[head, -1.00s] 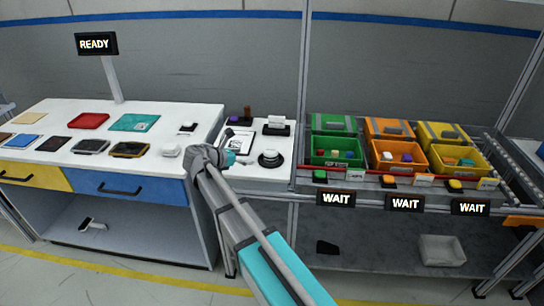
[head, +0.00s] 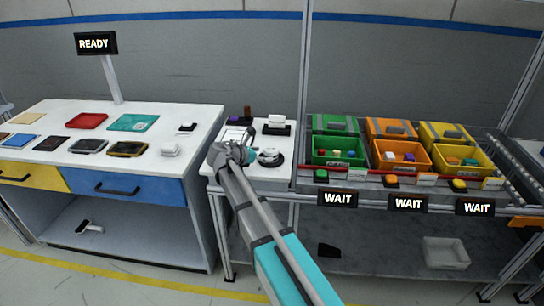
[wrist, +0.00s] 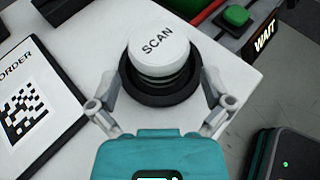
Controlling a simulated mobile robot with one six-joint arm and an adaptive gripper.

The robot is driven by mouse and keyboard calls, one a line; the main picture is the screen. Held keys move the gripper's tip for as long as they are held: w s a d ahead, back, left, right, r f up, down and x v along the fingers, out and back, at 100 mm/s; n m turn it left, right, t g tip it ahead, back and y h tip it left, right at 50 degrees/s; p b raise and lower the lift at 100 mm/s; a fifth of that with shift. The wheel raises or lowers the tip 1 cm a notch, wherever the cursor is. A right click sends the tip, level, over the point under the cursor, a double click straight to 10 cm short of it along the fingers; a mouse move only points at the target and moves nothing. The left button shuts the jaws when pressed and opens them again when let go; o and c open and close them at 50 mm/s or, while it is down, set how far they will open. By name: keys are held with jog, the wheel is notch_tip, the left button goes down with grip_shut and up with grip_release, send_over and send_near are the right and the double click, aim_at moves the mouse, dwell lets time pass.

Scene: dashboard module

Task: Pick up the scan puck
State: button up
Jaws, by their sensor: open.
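The scan puck (wrist: 158,50) is a round white cap marked SCAN, standing on a black round base on the white side table. It also shows in the head view (head: 270,157), just right of my gripper. My gripper (wrist: 158,92) is open in the wrist view, with one finger on each side of the puck's near half. I cannot tell whether either finger touches it. In the head view my gripper (head: 252,157) is at the side table's front, partly hidden by my own wrist.
The order card (wrist: 30,95) with a black frame lies left of the puck. A white block on a black stand (head: 277,124) is behind it. To the right are a green button (wrist: 236,16) and a rack with green, orange and yellow bins (head: 470,172).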

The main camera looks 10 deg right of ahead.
aim_at(274, 153)
jog(key=shift+b+x, duration=1.05)
jog(key=shift+x, duration=1.5)
jog(key=shift+c, duration=0.3)
jog(key=c, duration=1)
jog(key=shift+r, duration=0.15)
